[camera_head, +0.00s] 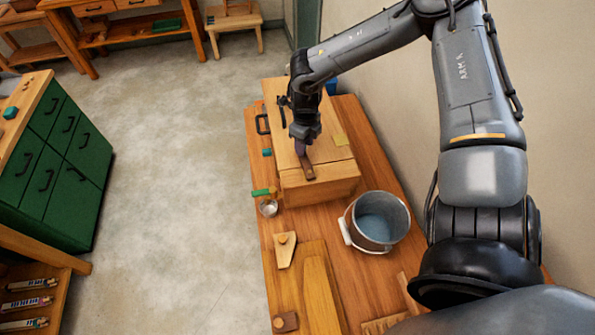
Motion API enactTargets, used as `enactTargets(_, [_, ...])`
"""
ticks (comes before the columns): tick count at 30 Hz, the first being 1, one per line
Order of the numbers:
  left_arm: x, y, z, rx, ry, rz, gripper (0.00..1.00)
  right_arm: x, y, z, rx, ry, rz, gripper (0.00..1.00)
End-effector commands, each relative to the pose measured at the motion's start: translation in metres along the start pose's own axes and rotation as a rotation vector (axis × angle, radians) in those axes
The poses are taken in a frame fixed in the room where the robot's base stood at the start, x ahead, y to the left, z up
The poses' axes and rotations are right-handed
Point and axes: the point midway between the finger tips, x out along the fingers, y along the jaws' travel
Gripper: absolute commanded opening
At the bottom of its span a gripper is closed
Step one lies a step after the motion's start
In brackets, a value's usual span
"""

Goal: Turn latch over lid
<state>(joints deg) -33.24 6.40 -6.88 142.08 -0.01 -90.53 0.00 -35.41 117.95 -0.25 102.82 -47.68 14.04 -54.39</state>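A light wooden box (318,188) stands on the bench, and its flat lid (325,125) appears to lie closed on top. A small dark brown wooden latch (307,171) lies near the lid's front edge, pointing toward the box front. My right gripper (301,146) reaches down from above with its tip at the back end of the latch. The fingers are small and partly hidden, so I cannot tell whether they grip it. My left gripper is not in view.
The wooden bench (384,290) also holds a metal bucket (398,240) right of the box's front. A green-handled tool (264,192), a small metal cup (268,208) and wooden pieces (285,250) lie nearby. A green drawer cabinet (60,165) stands left, across open floor.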

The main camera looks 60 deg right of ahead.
Motion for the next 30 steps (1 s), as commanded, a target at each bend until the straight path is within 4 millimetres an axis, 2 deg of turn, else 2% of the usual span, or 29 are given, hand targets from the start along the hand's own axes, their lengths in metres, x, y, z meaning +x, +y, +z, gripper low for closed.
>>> enactTargets(18, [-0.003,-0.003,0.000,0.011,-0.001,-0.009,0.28,-0.001,-0.003,-0.004,0.000,0.001,0.000,0.40])
enactTargets(30, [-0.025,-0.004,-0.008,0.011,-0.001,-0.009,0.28,-0.037,-0.003,-0.003,-0.001,0.000,0.001,0.40])
